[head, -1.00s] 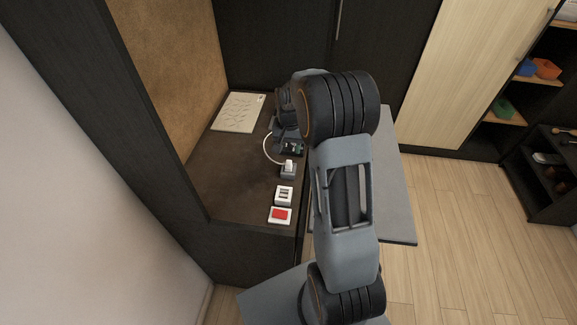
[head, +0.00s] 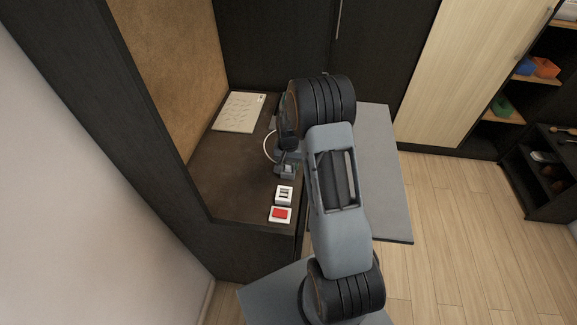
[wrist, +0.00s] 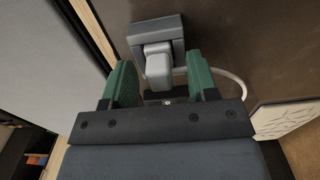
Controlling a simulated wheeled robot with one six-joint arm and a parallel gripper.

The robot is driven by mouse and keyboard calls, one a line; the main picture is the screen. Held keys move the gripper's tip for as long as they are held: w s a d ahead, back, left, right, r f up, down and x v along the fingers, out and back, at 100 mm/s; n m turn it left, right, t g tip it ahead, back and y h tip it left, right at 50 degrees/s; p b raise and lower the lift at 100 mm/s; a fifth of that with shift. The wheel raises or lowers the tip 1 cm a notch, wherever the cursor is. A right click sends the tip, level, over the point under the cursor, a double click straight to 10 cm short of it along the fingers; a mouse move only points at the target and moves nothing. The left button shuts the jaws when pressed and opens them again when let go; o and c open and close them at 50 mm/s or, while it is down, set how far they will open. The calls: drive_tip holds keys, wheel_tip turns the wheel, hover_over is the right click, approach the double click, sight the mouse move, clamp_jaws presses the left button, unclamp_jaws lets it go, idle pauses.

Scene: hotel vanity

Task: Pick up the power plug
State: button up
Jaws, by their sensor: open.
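The power plug (wrist: 158,66) is a light grey block with a white cord. In the wrist view it sits in a dark grey socket base (wrist: 155,32) on the brown counter. My gripper (wrist: 155,82) is open, with one green finger on each side of the plug. Small gaps seem to remain between the fingers and the plug; contact cannot be told.
A switch with a red face (head: 280,214) and a white double switch (head: 284,194) stand near the counter's front. A pale patterned board (head: 239,112) lies at the back. The brown counter (head: 225,170) is bare to the left. A grey panel (head: 380,170) lies right.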

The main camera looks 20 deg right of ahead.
clamp_jaws()
idle(0.4)
drive_tip(key=shift+r, duration=0.2)
drive_tip(key=shift+r+b, duration=0.25)
drive_tip(key=shift+b, duration=0.05)
wheel_tip(320, 180, up, 2)
drive_tip(key=shift+r+b, duration=0.15)
drive_tip(key=shift+b, duration=0.5)
drive_tip(key=s+d+r, duration=0.2)
drive_tip(key=d+r, duration=1.1)
drive_tip(key=r, duration=0.1)
drive_tip(key=shift+d, duration=0.4)
